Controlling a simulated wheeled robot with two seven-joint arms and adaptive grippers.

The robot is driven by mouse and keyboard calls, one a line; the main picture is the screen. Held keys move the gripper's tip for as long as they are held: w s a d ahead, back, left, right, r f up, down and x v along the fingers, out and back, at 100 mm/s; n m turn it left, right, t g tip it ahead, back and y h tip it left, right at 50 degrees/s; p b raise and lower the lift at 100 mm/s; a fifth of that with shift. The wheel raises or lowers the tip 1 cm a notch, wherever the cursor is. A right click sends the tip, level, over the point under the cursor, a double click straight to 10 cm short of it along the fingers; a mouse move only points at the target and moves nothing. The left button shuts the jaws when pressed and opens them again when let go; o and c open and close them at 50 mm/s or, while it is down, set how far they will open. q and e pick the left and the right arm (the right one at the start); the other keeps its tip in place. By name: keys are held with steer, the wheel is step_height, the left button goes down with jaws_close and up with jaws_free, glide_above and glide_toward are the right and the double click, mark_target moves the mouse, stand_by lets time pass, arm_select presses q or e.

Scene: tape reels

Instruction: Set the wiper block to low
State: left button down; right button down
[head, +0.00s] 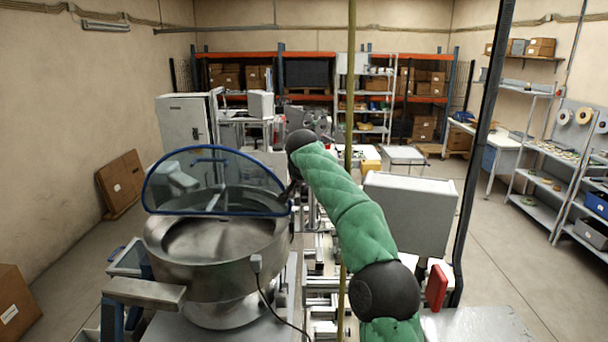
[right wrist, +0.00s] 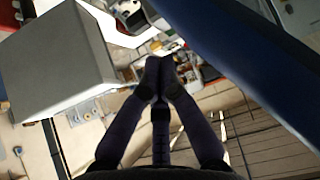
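The metal feeder bowl (head: 220,245) stands at the left front in the head view. A clear guard with a blue rim (head: 212,148) rises over its far side. I cannot make out the wiper block in either view. My right arm, in a green padded sleeve, reaches forward to the right of the bowl; its gripper is mostly hidden in the head view. In the right wrist view my right gripper (right wrist: 160,66) has its dark fingertips together, with nothing visible between them. My left gripper is in neither view.
A large grey box (head: 407,213) stands right of my arm, and a red part (head: 436,286) sits near its front. A dark blue band (right wrist: 235,60) crosses close to the right gripper in the wrist view.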

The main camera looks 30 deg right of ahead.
mark_target(304, 201)
step_height(304, 201, down, 2)
steer(key=shift+f, duration=0.1)
steer(key=shift+s, duration=0.1)
stand_by(0.3)
step_height(304, 201, down, 4)
steer(key=b, duration=0.3)
stand_by(0.4)
